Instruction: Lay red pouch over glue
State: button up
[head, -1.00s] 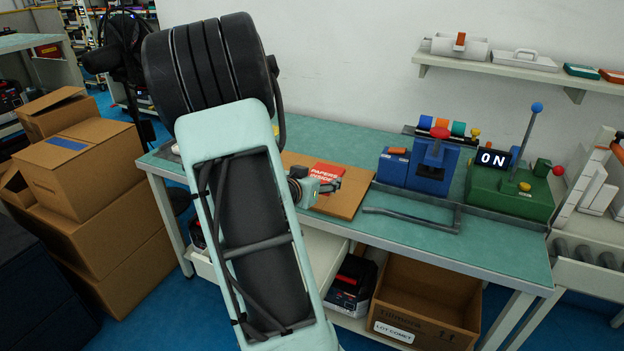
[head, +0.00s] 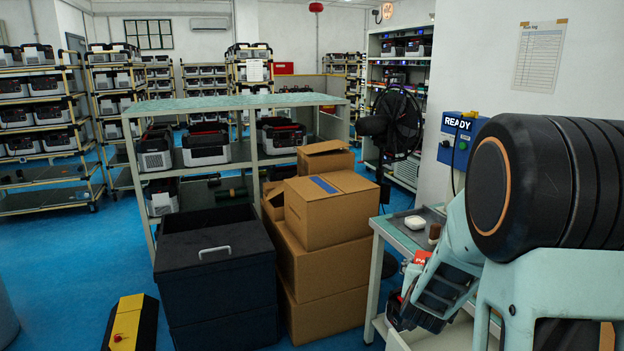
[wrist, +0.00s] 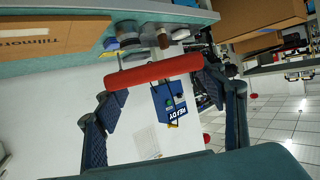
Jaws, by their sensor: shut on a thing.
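The red pouch (head: 421,257) with white lettering shows partly in the head view, beside the left end of the green bench (head: 398,238). In the wrist view the pouch (wrist: 152,71) appears almost edge-on as a red band between the fingers. My gripper (wrist: 160,82) is shut on it and holds it clear of the bench top. I cannot surely identify the glue.
Stacked cardboard boxes (head: 325,210) and a black fan (head: 394,115) stand left of the bench. A dark lidded bin (head: 215,255) is farther left. A blue READY box (head: 458,140) hangs on the wall behind the bench.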

jog(key=w+a+r+n+t+y, duration=0.1)
jog(key=a+r+n+y, duration=0.15)
jog(key=a, duration=0.75)
jog(key=a+r+n+t+y, duration=0.1)
jog(key=a+r+n+y, duration=0.2)
jog(key=a, duration=0.6)
notch_tip(320, 180, up, 13)
jog(key=p, duration=1.5)
jog(key=shift+w+y, duration=0.25)
jog(key=shift+y, duration=0.2)
jog(key=shift+d+f, duration=0.1)
jog(key=shift+d, duration=0.05)
